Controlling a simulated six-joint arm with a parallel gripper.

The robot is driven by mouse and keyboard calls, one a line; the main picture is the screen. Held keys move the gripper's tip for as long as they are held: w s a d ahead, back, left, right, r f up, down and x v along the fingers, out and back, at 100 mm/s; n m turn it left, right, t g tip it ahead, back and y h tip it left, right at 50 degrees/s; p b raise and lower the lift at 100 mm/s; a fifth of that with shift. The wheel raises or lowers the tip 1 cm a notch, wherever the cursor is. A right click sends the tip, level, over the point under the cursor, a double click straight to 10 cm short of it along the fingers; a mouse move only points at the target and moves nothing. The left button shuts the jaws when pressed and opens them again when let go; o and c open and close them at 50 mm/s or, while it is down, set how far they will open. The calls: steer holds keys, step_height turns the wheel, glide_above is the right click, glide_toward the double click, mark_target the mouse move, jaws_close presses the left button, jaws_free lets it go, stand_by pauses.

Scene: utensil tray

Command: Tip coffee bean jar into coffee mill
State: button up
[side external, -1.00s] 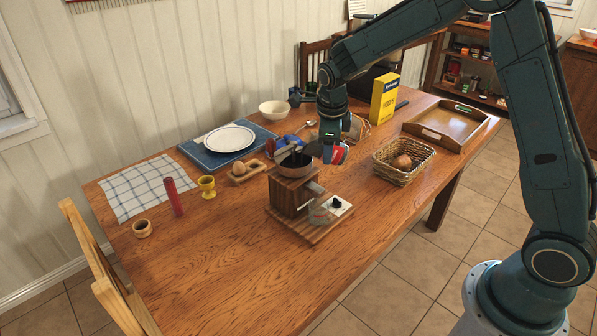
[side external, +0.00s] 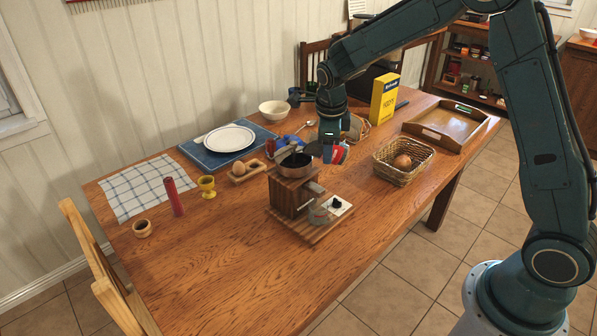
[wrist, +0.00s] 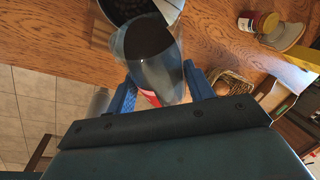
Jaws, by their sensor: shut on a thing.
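The coffee mill (side external: 291,197) stands on the table, a wooden body with a round dark hopper (side external: 296,168) on top. My gripper (side external: 329,146) is just right of and above the hopper, shut on the coffee bean jar (side external: 339,154), which has a red label and lies tilted on its side, its mouth toward the hopper. In the wrist view the clear jar (wrist: 150,50) sits between my blue fingers (wrist: 165,88), dark inside; I cannot tell how many beans are left. Part of the mill's dark hopper (wrist: 120,8) shows beyond the jar.
A wicker basket (side external: 381,174) with a round brown item is to the right. A wooden tray (side external: 485,133) and yellow box (side external: 384,99) stand behind. A plate (side external: 229,138), red cylinder (side external: 173,196) and yellow egg cup (side external: 207,187) are left.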

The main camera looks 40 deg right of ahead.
steer(key=shift+w+a+r+g+h, duration=0.2)
steer(key=shift+r+g+h, duration=0.3)
steer(key=shift+g+h, duration=0.1)
steer(key=shift+w+a+r+g+h, duration=0.2)
steer(key=shift+r+g+h, duration=0.3)
steer(key=shift+h, duration=0.1)
stand_by(6.8)
